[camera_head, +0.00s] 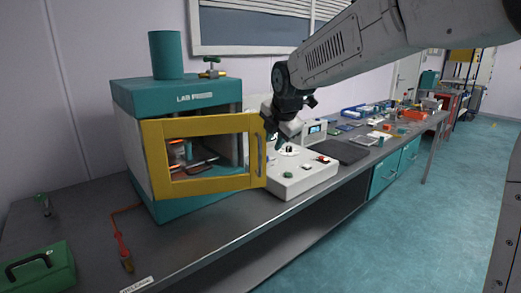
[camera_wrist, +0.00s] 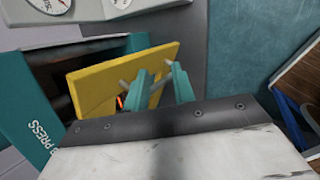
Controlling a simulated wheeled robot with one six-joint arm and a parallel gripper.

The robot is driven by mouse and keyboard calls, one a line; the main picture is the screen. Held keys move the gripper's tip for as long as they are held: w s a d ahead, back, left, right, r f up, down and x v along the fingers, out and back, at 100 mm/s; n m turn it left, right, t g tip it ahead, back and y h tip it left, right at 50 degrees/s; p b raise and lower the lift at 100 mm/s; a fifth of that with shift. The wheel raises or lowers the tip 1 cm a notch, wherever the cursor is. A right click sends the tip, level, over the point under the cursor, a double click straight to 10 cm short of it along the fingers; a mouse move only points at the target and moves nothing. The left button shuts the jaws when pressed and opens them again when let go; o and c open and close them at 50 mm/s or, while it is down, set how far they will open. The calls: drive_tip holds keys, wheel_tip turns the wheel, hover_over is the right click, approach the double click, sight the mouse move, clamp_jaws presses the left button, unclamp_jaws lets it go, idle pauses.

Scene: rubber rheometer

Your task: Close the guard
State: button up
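The teal lab press (camera_head: 178,95) stands on the bench at the left. Its yellow guard frame (camera_head: 200,126) stands partly open, its right side swung out from the press. A grey upright handle (camera_head: 261,156) is on the guard's right edge. My gripper (camera_head: 277,130) is beside that edge, close to the handle. In the wrist view the yellow guard (camera_wrist: 112,80) is just ahead of my gripper (camera_wrist: 163,86). Its two teal fingers are apart, near grey handle parts (camera_wrist: 126,86). I cannot tell whether they touch the handle.
A white control box (camera_head: 300,176) with buttons stands right of the press, below my arm. Tools and trays fill the far bench. The floor (camera_head: 400,235) at right is clear.

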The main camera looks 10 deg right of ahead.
sight(260, 173)
drive_tip(key=s+a+f+m+t+y, duration=0.1)
drive_tip(key=s+f+m+t+y, duration=0.3)
drive_tip(key=m, duration=0.7)
drive_tip(key=s+a+m+t, duration=0.1)
drive_tip(key=m+t, duration=0.6)
drive_tip(key=m, duration=0.3)
drive_tip(key=x, duration=0.7)
